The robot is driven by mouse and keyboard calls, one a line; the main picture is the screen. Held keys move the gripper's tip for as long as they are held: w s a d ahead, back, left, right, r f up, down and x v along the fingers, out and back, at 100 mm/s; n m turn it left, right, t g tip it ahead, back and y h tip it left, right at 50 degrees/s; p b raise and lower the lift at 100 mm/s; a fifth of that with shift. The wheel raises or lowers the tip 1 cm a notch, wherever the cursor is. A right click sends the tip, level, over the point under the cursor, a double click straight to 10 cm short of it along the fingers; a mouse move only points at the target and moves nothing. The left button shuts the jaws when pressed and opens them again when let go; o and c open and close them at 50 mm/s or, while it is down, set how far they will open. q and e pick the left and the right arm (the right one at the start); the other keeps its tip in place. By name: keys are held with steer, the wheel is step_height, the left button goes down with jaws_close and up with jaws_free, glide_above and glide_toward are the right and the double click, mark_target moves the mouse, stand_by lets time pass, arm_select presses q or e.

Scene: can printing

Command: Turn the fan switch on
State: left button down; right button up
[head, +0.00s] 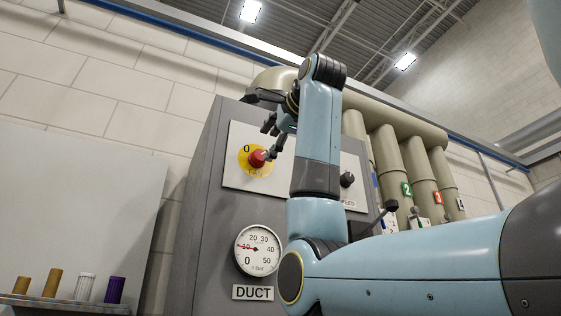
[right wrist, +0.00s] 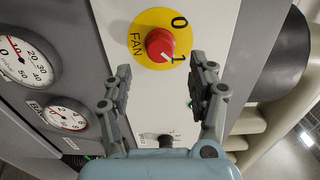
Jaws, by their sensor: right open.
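The fan switch is a red knob (head: 257,159) on a yellow disc marked 0, 1 and FAN, set in a pale panel of the grey cabinet. In the right wrist view, the white line on the knob (right wrist: 160,45) points toward the 1. My right gripper (head: 274,141) is close to the switch in the head view. In the right wrist view, the gripper (right wrist: 161,68) is open and empty, its fingers apart just below the disc. It does not hold the knob. My left gripper is not in view.
A DUCT pressure gauge (head: 257,250) with its needle near 10 sits below the switch. A black SPEED knob (head: 347,179) is to the right, past my forearm. Numbered beige pipes stand behind. A ledge with several small cylinders (head: 85,287) is at lower left.

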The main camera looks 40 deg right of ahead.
steer(key=v, duration=0.6)
